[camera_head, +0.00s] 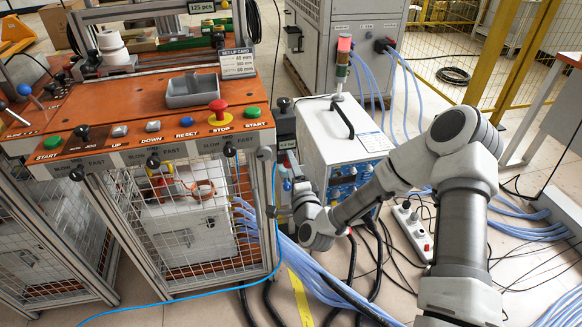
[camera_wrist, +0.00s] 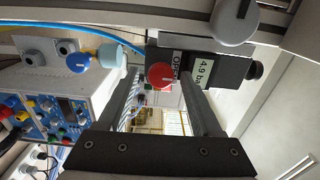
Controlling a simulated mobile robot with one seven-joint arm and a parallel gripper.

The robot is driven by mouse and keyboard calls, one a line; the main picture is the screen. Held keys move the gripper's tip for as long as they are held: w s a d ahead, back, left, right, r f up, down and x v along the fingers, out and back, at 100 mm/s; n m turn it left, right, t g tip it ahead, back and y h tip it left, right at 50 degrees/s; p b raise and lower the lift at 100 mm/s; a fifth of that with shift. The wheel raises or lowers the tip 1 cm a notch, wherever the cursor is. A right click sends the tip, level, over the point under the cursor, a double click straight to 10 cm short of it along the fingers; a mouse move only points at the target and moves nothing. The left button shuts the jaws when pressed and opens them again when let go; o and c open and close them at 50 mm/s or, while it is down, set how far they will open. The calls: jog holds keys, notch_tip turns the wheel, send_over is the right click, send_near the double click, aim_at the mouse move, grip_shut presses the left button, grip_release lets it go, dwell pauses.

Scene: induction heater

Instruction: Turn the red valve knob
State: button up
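The red valve knob (camera_wrist: 161,76) is round with a pale pointer mark. It sits on a dark unit beside an "OPEN" label and a 4.9 bar display (camera_wrist: 204,72) in the wrist view. My gripper (camera_wrist: 163,82) reaches toward it with its fingers apart. The knob appears between the two fingertips, with no clear contact visible; depth is hard to tell. In the head view my gripper (camera_head: 294,178) is at the right side of the orange workbench, below the display (camera_head: 287,143). The knob is small and mostly unclear there.
A blue hose (camera_wrist: 75,31) runs close by. The workbench (camera_head: 120,105) stands left, a blue-fronted power unit (camera_head: 345,150) right. Cables (camera_head: 300,265) cover the floor below.

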jog(key=shift+s, duration=0.1)
jog(key=p+v, duration=0.5)
jog(key=v, duration=1.2)
jog(key=shift+s+r, duration=0.1)
jog(key=shift+r, duration=0.05)
